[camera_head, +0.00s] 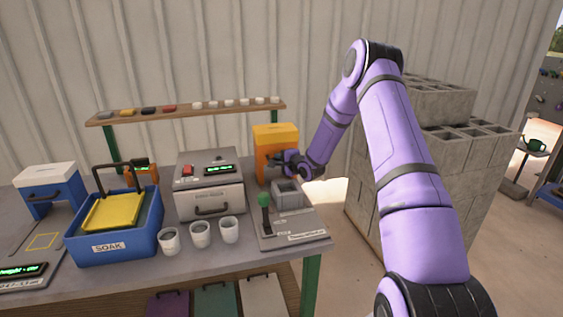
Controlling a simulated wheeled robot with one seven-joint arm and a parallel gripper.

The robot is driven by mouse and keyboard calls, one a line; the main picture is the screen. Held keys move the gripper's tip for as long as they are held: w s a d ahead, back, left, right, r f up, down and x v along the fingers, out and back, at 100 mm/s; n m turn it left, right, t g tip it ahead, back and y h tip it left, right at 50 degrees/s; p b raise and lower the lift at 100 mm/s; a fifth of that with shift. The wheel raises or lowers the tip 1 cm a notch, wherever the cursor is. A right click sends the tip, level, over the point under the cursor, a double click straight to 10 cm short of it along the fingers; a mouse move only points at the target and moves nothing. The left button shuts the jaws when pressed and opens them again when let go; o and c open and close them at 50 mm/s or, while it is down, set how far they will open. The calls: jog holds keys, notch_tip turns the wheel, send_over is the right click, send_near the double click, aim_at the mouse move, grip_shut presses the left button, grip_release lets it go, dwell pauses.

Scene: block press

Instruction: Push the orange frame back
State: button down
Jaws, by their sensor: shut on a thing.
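The orange frame (276,134) stands upright at the back right of the bench, behind the grey block mould (287,194) of the press. My gripper (276,160) is at the front of the orange frame, at its lower part, and is shut on it. The fingers are small and dark here, so the exact part they hold is hard to make out. The press base (290,236) carries a lever with a green knob (264,200) in front of the mould.
A grey oven-like box (209,190) stands left of the press. White cups (200,234) line the bench front. A blue SOAK tub (112,248) is further left. A shelf (190,112) runs behind. Concrete blocks (385,215) stand right of the bench.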

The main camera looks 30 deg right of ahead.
jog(key=shift+w+d+r, duration=0.1)
jog(key=shift+r, duration=0.05)
jog(key=c, duration=1.1)
grip_release()
jog(key=shift+w, duration=0.15)
jog(key=shift+c, duration=0.2)
jog(key=v, duration=1.1)
jog(key=shift+f, duration=0.25)
